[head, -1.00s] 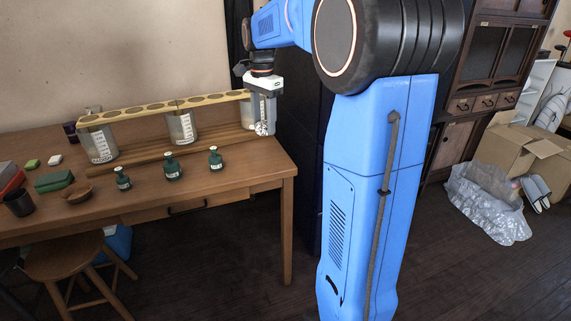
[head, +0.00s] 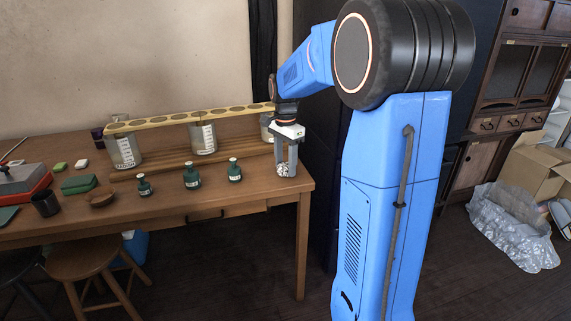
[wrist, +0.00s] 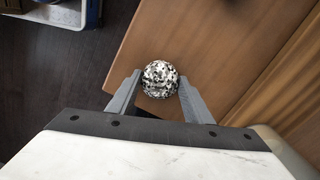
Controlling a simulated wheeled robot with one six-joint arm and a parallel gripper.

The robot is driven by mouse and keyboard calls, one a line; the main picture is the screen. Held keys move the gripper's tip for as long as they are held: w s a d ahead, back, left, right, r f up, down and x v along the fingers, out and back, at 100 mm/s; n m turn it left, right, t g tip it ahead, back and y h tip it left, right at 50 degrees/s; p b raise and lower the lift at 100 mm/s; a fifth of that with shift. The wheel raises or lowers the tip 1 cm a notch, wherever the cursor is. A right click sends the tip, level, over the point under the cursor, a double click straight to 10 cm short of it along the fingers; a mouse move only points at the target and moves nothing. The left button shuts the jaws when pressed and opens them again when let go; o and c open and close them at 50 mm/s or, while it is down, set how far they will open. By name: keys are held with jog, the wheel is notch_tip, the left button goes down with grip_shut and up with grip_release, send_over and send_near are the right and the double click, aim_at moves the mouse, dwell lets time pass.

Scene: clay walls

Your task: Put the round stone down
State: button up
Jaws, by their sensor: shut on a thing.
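The round stone (wrist: 160,78) is a black-and-white speckled ball. My gripper (wrist: 158,88) is shut on it, with one grey finger on each side. In the head view the stone (head: 287,169) sits between the fingertips of my gripper (head: 286,168), which points down at the right end of the wooden table (head: 265,190). In the wrist view the table corner lies beneath the stone, with dark floor to the left. I cannot tell whether the stone touches the tabletop.
A long wooden rack (head: 190,118) with several holes stands over glass jars (head: 203,138) behind my gripper. Small green bottles (head: 191,176) stand along the front, left of it. A wooden bowl (head: 101,198) and dark cup (head: 46,203) are farther left. Bare tabletop lies between the right bottle and my gripper.

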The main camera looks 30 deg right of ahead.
aim_at(285, 165)
jog(key=shift+f, duration=0.1)
jog(key=o, duration=1.2)
notch_tip(285, 165, up, 12)
jog(key=s+a+n+t, duration=0.1)
jog(key=s+a+n, duration=0.35)
jog(key=s, duration=0.25)
jog(key=s+a+f+n+t, duration=0.1)
jog(key=s+a+f+n, duration=0.2)
jog(key=s, duration=0.4)
jog(key=s+a+f+n+t, duration=0.1)
jog(key=s+a+f+n, duration=0.3)
jog(key=s, duration=0.4)
jog(key=s+a+f+n+t, duration=0.1)
jog(key=s+a+f+n, duration=0.3)
jog(key=s, duration=0.4)
jog(key=shift+s+a+f+n+t, duration=0.15)
jog(key=shift+f+n+t, duration=0.3)
jog(key=shift+n, duration=0.1)
